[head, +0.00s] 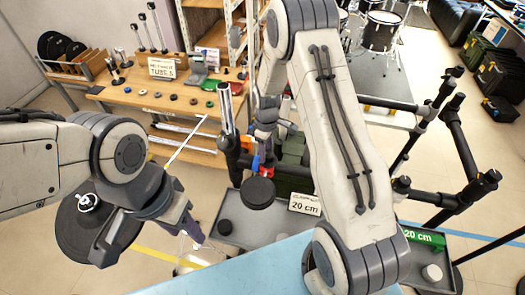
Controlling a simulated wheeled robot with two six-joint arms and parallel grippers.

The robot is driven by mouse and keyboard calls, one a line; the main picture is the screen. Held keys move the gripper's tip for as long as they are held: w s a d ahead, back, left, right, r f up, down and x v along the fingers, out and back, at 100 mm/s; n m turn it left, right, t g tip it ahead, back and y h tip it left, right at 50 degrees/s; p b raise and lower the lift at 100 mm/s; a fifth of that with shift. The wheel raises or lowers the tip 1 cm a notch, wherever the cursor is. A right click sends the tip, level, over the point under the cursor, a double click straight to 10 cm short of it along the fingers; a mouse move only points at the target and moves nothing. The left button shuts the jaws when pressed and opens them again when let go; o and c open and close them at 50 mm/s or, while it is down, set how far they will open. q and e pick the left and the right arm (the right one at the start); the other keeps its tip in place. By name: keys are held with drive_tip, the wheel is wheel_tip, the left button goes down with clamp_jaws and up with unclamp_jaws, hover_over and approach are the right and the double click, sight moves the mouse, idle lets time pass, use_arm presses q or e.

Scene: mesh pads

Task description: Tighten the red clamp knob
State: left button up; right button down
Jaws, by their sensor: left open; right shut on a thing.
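The red clamp knob (256,164) is a small red patch near the picture's middle, beside a black post and above a round black pad. My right gripper (262,152) reaches down from above and is shut at the red knob. Its fingertips are small and partly hidden, so the exact grip is hard to see. A small blue part (268,170) shows just beside the red one. My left gripper (190,228) is open and empty at the lower left, pointing down and right, apart from the knob.
A chrome tube (226,108) stands upright in a black post. The round black pad (258,193) is below the knob. A grey tray (240,228) has a 20 cm sign. A black tube rack (455,140) stands right. A wooden bench (130,95) holds small parts behind.

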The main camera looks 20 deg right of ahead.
sight(267, 152)
drive_tip(key=shift+w+d+r, duration=0.1)
drive_tip(key=shift+d, duration=0.3)
drive_tip(key=shift+w+a, duration=0.1)
drive_tip(key=shift+a, duration=0.05)
idle(0.5)
drive_tip(key=shift+c, duration=1.5)
unclamp_jaws()
wheel_tip(267, 152, up, 10)
drive_tip(key=b, duration=0.2)
drive_tip(key=shift+r, duration=0.25)
